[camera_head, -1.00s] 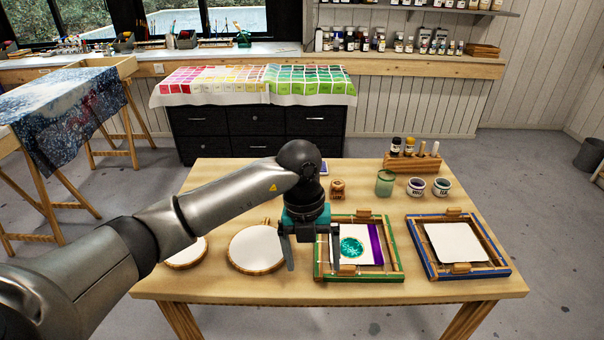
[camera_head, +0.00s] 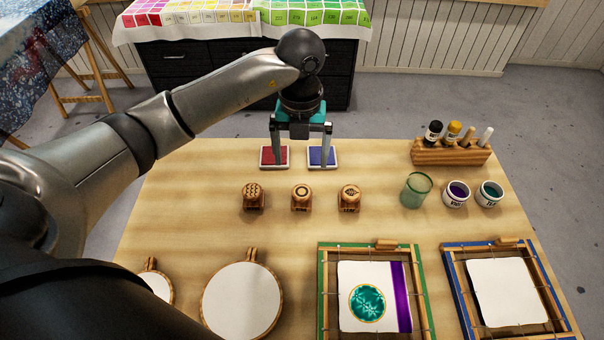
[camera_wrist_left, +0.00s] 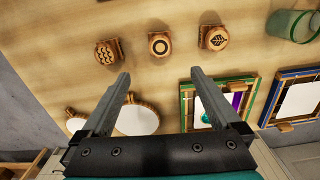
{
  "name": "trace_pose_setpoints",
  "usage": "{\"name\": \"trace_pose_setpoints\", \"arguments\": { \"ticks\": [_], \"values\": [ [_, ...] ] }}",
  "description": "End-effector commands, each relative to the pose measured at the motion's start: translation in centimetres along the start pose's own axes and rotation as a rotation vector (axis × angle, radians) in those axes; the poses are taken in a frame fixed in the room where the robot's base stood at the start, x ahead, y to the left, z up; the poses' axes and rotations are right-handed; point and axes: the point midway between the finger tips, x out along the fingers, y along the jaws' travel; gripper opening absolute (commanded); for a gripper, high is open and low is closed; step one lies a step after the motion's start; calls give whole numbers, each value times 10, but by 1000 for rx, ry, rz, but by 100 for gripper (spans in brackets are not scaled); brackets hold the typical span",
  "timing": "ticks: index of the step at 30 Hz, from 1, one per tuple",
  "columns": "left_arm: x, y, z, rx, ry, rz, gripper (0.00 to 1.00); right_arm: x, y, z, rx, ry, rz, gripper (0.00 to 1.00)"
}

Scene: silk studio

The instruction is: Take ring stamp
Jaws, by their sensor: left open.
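The ring stamp (camera_head: 301,197) is a small wooden block with a dark ring on top. It stands in the middle of a row of three stamps on the table; it also shows in the wrist view (camera_wrist_left: 161,45). On its left is a stamp with a wavy or dotted pattern (camera_head: 253,196), and on its right a leaf stamp (camera_head: 349,197). My left gripper (camera_head: 301,160) is open and empty, fingers pointing down, behind the ring stamp near the ink pads. In the wrist view the ring stamp lies beyond the open fingers (camera_wrist_left: 164,82). My right gripper is not in view.
A red ink pad (camera_head: 274,156) and a blue ink pad (camera_head: 322,157) lie by the fingers. A green glass (camera_head: 416,190), two jars and a wooden bottle rack (camera_head: 450,153) stand right. Round hoops (camera_head: 242,300), a green frame (camera_head: 422,290) and a blue frame (camera_head: 560,310) lie in front.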

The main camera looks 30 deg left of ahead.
Motion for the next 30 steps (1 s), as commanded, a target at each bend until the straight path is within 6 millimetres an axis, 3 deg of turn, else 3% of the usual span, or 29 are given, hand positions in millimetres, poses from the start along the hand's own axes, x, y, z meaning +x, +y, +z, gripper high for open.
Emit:
{"name": "trace_pose_setpoints", "arguments": {
  "ticks": [5, 15, 23, 30],
  "values": [
    [17, 0, -1, 0, 4, 2, 98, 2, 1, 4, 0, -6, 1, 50],
    [86, 0, -1, -1, 3, 1, 98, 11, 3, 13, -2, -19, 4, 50],
    [105, 0, 0, 1, 1, 0, 98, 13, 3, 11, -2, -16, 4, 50],
    [140, -2, 0, -1, 3, 0, 98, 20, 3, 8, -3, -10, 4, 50]
  ]
}}
